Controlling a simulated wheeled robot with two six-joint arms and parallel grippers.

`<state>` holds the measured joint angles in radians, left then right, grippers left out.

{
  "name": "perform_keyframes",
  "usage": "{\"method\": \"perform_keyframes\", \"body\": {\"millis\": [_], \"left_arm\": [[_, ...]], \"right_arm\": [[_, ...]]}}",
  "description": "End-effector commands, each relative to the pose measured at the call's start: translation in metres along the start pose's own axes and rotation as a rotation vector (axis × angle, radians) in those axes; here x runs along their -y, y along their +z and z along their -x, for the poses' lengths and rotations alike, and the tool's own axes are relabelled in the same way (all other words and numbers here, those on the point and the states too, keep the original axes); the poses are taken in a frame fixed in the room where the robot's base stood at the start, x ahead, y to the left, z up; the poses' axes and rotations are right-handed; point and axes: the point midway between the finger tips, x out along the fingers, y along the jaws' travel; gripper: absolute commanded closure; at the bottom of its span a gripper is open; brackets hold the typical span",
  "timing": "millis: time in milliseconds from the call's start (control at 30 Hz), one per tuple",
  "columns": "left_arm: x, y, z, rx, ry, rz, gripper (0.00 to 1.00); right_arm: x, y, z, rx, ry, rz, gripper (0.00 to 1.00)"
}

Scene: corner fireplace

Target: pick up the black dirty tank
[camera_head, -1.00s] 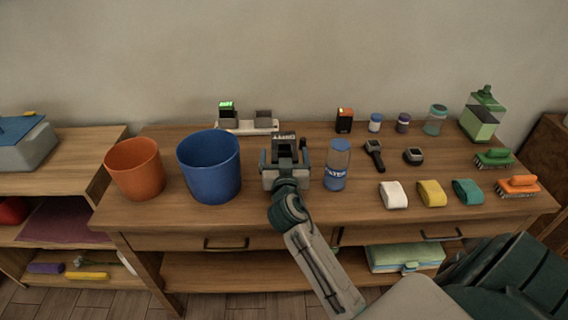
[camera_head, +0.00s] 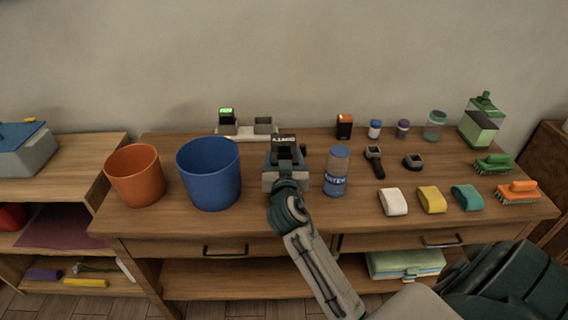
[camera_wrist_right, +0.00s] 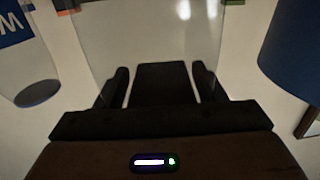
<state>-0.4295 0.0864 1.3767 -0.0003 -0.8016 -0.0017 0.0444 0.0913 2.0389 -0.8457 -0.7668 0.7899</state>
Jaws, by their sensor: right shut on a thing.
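The black dirty tank (camera_head: 284,138) stands on the wooden table behind my right gripper (camera_head: 285,157), with its dark top and part of a white label showing. The gripper and wrist hide most of its body. In the right wrist view, a see-through grey tank wall (camera_wrist_right: 150,35) fills the upper middle, just beyond the dark fingers of my right gripper (camera_wrist_right: 162,82). My right gripper is shut on the tank. I cannot tell any gap between the tank and the tabletop. My left gripper is not in view.
A blue bucket (camera_head: 209,178) stands close left of the gripper, with an orange bucket (camera_head: 134,177) beyond. A blue-labelled bottle (camera_head: 337,172) stands close on the right. A charger base (camera_head: 249,133) is behind. Rolled cloths (camera_head: 431,199) and brushes (camera_head: 517,192) lie farther right.

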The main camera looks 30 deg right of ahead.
Motion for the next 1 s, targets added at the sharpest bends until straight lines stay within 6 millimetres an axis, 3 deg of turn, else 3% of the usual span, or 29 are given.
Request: {"method": "perform_keyframes", "body": {"millis": [167, 600, 700, 1000], "left_arm": [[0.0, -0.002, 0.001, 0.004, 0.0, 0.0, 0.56], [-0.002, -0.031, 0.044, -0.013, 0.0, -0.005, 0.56], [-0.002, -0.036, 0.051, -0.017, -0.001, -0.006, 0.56], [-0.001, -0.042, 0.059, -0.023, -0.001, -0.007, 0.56]], "right_arm": [[0.0, -0.022, 0.003, -0.003, -0.001, -0.002, 0.67], [-0.026, -0.029, 0.115, 0.003, 0.0, -0.006, 0.67], [-0.03, -0.032, 0.133, 0.001, 0.001, -0.004, 0.67], [-0.035, -0.036, 0.155, -0.001, 0.0, -0.001, 0.67]]}}
